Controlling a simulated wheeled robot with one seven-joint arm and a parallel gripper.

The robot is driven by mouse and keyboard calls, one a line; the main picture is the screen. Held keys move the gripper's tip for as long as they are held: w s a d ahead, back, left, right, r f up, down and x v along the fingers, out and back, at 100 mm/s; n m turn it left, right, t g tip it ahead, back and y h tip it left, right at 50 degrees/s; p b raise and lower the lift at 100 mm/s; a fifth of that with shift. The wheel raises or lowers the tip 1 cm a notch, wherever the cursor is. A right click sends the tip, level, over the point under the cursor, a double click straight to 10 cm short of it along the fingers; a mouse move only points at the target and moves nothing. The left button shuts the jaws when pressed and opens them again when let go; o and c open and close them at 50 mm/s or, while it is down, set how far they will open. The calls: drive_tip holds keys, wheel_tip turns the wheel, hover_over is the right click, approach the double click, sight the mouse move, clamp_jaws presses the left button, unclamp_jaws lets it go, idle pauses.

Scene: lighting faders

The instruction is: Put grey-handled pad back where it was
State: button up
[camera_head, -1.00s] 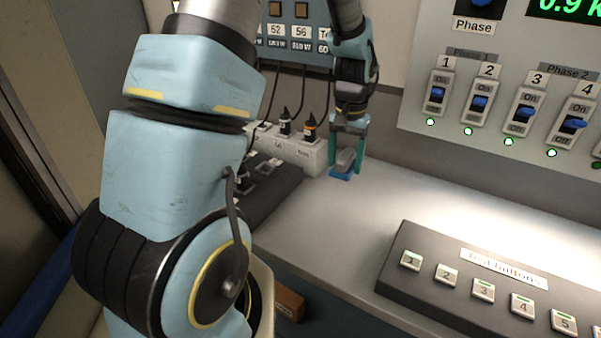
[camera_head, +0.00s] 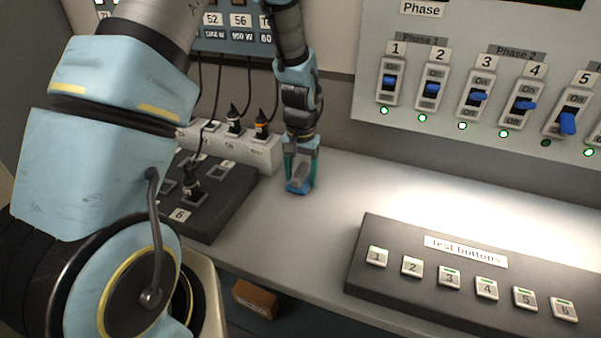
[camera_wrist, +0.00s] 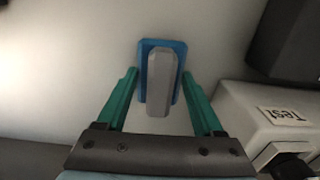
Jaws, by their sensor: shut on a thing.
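The pad has a blue base and a grey handle. In the head view the pad (camera_head: 298,188) is at my gripper's fingertips, low over the grey counter (camera_head: 330,215) or on it; I cannot tell which. My gripper (camera_head: 301,170) points down with its green fingers on either side of the handle. In the wrist view the pad (camera_wrist: 161,80) lies ahead between the two fingers of my gripper (camera_wrist: 166,100), the grey handle on top of the blue base. My gripper is shut on the pad, though the finger contact is hard to see.
A white socket strip (camera_head: 262,153) with plugs stands behind and left of my gripper. A dark socket block (camera_head: 222,205) lies left of it. The test button panel (camera_head: 365,260) is at the front right. The counter between is clear. Phase switches (camera_head: 433,88) are on the wall.

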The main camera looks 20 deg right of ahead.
sight(301, 170)
drive_tip(key=shift+f, duration=0.2)
drive_tip(key=shift+f, duration=0.2)
drive_tip(key=o, duration=1.5)
drive_tip(key=shift+c, duration=0.2)
wheel_tip(301, 170, up, 12)
drive_tip(key=r+b, duration=0.1)
drive_tip(key=b, duration=0.2)
drive_tip(key=s+a+n, duration=0.2)
drive_tip(key=a+n, duration=0.1)
drive_tip(key=a, duration=1)
drive_tip(key=s+a+r+n+t, duration=0.1)
drive_tip(key=s+a+n, duration=0.2)
drive_tip(key=a, duration=1.1)
drive_tip(key=shift+s+r+n+t, duration=0.15)
drive_tip(key=shift+n+t, duration=0.15)
drive_tip(key=shift+n, duration=0.1)
